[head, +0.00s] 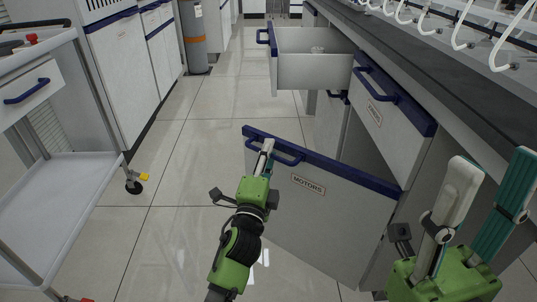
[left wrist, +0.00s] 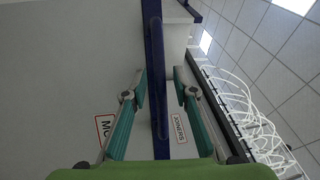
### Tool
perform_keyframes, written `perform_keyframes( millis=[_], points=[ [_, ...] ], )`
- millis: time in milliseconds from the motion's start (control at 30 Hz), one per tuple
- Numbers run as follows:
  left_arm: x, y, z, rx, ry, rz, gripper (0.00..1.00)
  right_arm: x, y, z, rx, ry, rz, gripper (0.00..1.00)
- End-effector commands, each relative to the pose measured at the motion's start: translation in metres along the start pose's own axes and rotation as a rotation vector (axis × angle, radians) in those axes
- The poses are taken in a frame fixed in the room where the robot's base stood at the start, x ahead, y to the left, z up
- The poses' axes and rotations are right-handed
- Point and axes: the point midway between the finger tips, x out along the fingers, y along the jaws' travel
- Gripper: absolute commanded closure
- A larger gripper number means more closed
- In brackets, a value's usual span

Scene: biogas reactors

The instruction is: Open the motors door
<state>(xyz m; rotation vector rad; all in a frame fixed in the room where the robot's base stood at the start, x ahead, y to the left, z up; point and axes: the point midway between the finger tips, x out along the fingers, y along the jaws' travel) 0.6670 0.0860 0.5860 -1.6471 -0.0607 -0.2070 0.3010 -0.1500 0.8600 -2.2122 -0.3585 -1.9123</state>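The motors door (head: 322,205) is a light grey panel with a "MOTORS" label, a blue top edge and a blue handle (head: 287,155). It stands swung out from the cabinet, with a dark opening behind it. My left gripper (head: 267,146) is at the handle end of the door's blue edge. In the left wrist view, its teal fingers (left wrist: 161,72) are apart, on either side of a blue bar (left wrist: 155,45). I cannot tell whether they touch it. My right gripper (head: 493,165) is open and empty at the lower right, beside the counter front.
A pulled-out drawer (head: 312,70) stands open behind the door. A closed labelled drawer (head: 388,112) is above the opening. A white cart (head: 75,195) stands left, with cabinets (head: 125,60) and a gas cylinder (head: 193,38) beyond. The tiled floor (head: 190,150) between is clear.

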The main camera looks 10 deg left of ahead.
Motion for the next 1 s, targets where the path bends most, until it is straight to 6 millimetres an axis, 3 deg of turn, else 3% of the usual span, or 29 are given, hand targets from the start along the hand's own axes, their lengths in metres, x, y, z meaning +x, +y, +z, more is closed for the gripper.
perform_keyframes(
  millis=[267, 700, 1000],
  points=[
    [-0.018, 0.002, 0.000, 0.000, 0.000, 0.002, 0.74, 0.000, 0.000, 0.001, -0.001, 0.000, -0.002, 0.60],
    [-0.101, 0.002, 0.000, -0.003, -0.001, 0.003, 0.74, 0.000, 0.000, 0.000, 0.000, -0.001, -0.003, 0.60],
    [-0.120, 0.000, 0.000, 0.000, 0.000, 0.000, 0.74, 0.000, 0.000, 0.000, 0.000, -0.001, -0.003, 0.60]
  ],
)
